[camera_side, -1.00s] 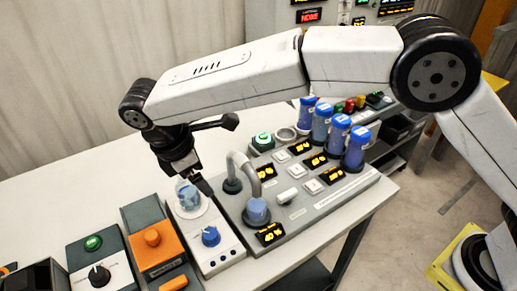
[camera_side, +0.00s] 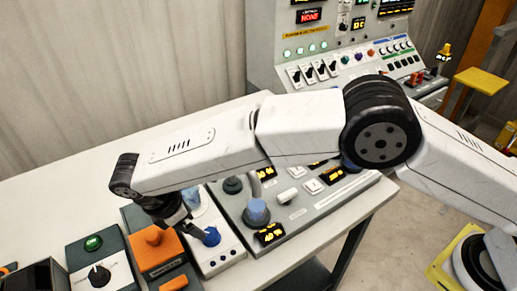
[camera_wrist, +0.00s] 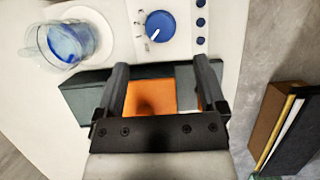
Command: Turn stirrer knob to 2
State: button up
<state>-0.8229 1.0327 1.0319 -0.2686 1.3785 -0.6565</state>
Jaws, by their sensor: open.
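The blue stirrer knob (camera_side: 211,237) is at the near end of the white stirrer unit (camera_side: 222,259). In the wrist view the knob (camera_wrist: 160,26) has a white pointer mark toward its lower left, with small scale marks on its left; the numbers are too small to read. My gripper (camera_side: 192,229) is low, just left of the knob in the side view. In the wrist view my gripper (camera_wrist: 163,73) is open and empty, its fingers over the orange-topped unit, with the knob beyond the fingertips and not between them.
A glass beaker with blue liquid (camera_wrist: 68,42) stands on the stirrer's round plate. The orange-topped unit (camera_side: 155,250) is directly left of the stirrer. A grey panel (camera_side: 300,212) with a blue knob and lit displays lies to the right.

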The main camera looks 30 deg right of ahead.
aim_at(210, 233)
jog(key=shift+f, duration=0.1)
jog(key=shift+x, duration=3.85)
grip_shut()
